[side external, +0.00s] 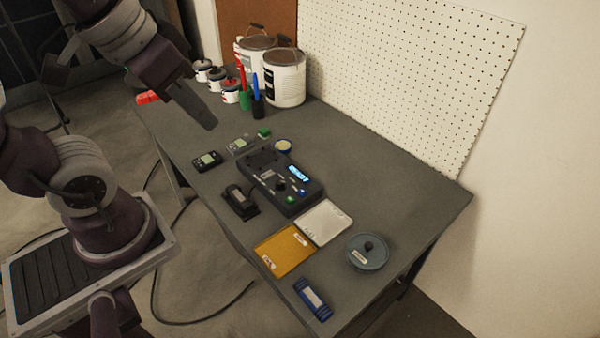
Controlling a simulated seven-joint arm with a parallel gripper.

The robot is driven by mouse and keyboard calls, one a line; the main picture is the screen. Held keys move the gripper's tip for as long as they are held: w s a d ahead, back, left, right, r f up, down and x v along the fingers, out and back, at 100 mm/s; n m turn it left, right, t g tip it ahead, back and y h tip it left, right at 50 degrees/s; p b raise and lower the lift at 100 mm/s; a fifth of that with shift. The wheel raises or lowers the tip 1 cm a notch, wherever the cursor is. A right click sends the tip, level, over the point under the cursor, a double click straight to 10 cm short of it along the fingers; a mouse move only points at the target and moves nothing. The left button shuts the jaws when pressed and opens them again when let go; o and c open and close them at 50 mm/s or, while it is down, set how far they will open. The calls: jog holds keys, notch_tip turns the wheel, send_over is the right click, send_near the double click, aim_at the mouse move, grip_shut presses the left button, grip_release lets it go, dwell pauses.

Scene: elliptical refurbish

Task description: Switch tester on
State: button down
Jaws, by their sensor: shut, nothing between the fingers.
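The tester (270,173) is a dark box near the middle of the grey table. It has a lit blue display (299,173), a round dark knob (281,186), and a small blue button (302,192) and green button (290,198) near its front edge. The text on the display is too small to read. My gripper (209,124) is shut and empty, pointing down above the table, behind and to the left of the tester and apart from it. The gap between its fingers is too small to make out here.
A yellow tray (283,252) and white tray (323,222) lie in front of the tester. A round grey lidded dish (367,252), blue cylinder (312,299), dark holder (239,201) and small meter (206,161) lie nearby. Paint cans (284,80) and a pegboard (410,70) stand behind.

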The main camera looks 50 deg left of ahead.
jog(key=s, duration=0.2)
jog(key=shift+s+d+f, duration=0.15)
jog(key=shift+s+d, duration=0.15)
jog(key=shift+s, duration=0.1)
jog(key=w+a+f+n+g, duration=0.25)
jog(key=w+a+n, duration=0.2)
jog(key=w, duration=0.45)
jog(key=w+a+f+n+g, duration=0.1)
jog(key=w+a+f+n, duration=0.3)
jog(key=w+n, duration=0.3)
jog(key=w+a+f+n+g, duration=0.1)
jog(key=w+a+f+n, duration=0.2)
jog(key=a+f, duration=0.2)
jog(key=w+a+f+n, duration=0.3)
jog(key=w+a+f, duration=0.1)
jog(key=f, duration=0.6)
jog(key=shift+a+g, duration=0.35)
jog(key=shift+a, duration=0.35)
jog(key=shift+f, duration=0.1)
